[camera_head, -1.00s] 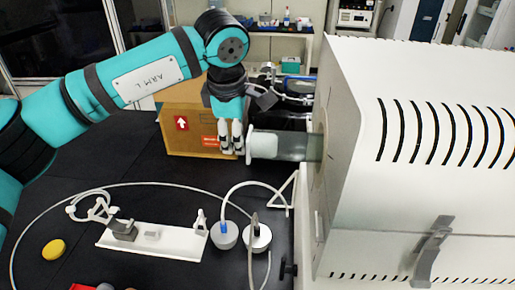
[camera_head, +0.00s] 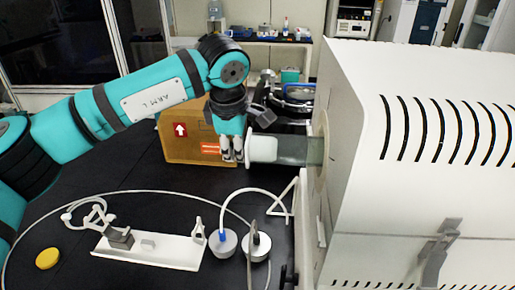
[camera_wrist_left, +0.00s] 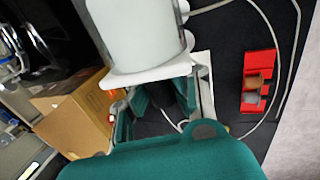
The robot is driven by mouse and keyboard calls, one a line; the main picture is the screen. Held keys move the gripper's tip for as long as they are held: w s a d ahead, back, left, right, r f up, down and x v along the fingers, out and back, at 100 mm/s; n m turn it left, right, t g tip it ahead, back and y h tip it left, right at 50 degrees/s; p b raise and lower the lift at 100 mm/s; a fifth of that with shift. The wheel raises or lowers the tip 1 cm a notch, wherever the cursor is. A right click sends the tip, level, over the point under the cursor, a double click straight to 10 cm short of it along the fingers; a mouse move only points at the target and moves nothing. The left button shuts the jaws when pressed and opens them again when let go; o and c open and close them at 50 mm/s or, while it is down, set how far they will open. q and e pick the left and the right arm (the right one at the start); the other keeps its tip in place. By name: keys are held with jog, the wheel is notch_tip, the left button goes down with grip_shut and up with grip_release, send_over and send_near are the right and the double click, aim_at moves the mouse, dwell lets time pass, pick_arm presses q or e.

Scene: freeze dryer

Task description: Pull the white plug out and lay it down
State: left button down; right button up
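The white plug (camera_head: 264,149) sits at the outer end of a clear tube (camera_head: 298,150) that sticks out leftward from the side of the white machine. A white rim (camera_head: 248,149) stands at the tube's left end. In the left wrist view the rim (camera_wrist_left: 152,75) and the pale tube end (camera_wrist_left: 138,38) fill the top middle, and the plug's outline is unclear there. My left gripper (camera_head: 232,149) points down just left of the rim. In the wrist view its fingers (camera_wrist_left: 162,105) are spread apart, with nothing clearly held between them. My right gripper is out of view.
The white machine (camera_head: 430,190) fills the right side. A cardboard box (camera_head: 185,140) stands behind my left gripper. Below are a white holder strip (camera_head: 175,252), two round metal pieces (camera_head: 222,243), a looping hose and a yellow disc (camera_head: 47,258). Black table lies free at the left.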

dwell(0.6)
pick_arm(q)
jog(key=shift+w+a, duration=0.1)
jog(key=shift+a, duration=0.1)
jog(key=shift+s+a+b, duration=1.85)
jog(key=shift+a+b, duration=1.1)
jog(key=shift+a, duration=3.6)
jog(key=s+a+f+m+g+h, duration=0.1)
jog(key=s+a+f+m, duration=0.1)
jog(key=s+f+m, duration=0.4)
jog(key=s+a+f+m+g+h, duration=0.1)
jog(key=s+a+f+m+g, duration=0.1)
jog(key=s+f+m, duration=0.4)
notch_tip(320, 180, down, 5)
jog(key=a+m, duration=0.1)
jog(key=m, duration=0.2)
jog(key=shift+s+a+m+h, duration=0.3)
jog(key=shift+s+a+m, duration=0.05)
jog(key=shift+m, duration=0.05)
jog(key=shift+f, duration=0.1)
